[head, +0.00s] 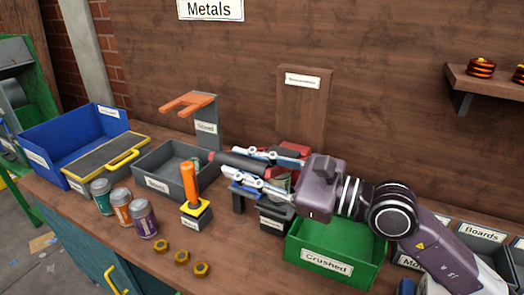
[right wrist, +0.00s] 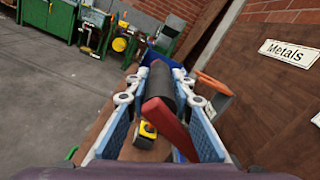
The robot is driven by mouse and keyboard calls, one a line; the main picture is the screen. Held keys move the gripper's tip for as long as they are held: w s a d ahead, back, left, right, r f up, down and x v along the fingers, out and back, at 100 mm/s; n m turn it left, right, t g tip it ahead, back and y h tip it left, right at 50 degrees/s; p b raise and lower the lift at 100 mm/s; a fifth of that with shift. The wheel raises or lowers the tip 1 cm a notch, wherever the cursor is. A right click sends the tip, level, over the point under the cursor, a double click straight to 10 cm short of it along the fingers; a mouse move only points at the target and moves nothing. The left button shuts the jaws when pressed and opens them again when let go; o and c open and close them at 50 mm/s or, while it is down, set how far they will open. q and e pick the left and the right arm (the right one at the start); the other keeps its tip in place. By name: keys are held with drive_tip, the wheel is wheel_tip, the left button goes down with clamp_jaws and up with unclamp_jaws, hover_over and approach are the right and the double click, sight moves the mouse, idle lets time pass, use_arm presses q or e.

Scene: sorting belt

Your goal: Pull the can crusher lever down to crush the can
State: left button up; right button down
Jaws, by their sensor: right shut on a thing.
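The can crusher (head: 275,220) stands on the bench behind the green crate, partly hidden by my right gripper. Its lever has a red arm (head: 292,149) and a dark grip (head: 226,160) that sticks out to the left, close to level. My right gripper (head: 236,163) is shut around the lever, one finger on each side. In the right wrist view the dark grip (right wrist: 160,88) and the red arm (right wrist: 175,127) lie between the blue finger pads. A can in the crusher is mostly hidden, so its shape is unclear. My left gripper is out of view.
Several cans, one of them purple (head: 144,221), stand at the front left. An orange-handled tool (head: 189,182) stands upright near the lever. A green "Crushed" crate (head: 335,262) is below my right arm. A grey bin (head: 160,189) and blue bin (head: 60,140) are left.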

drive_tip(key=shift+f, duration=0.25)
drive_tip(key=c, duration=1.7)
unclamp_jaws()
drive_tip(key=shift+w, duration=0.1)
drive_tip(key=shift+r, duration=0.1)
drive_tip(key=v, duration=1)
drive_tip(key=shift+d+f, duration=0.25)
drive_tip(key=shift+d, duration=0.1)
drive_tip(key=shift+s+d+r, duration=0.1)
drive_tip(key=shift+s+d, duration=0.45)
drive_tip(key=shift+d, duration=0.05)
drive_tip(key=shift+a, duration=0.1)
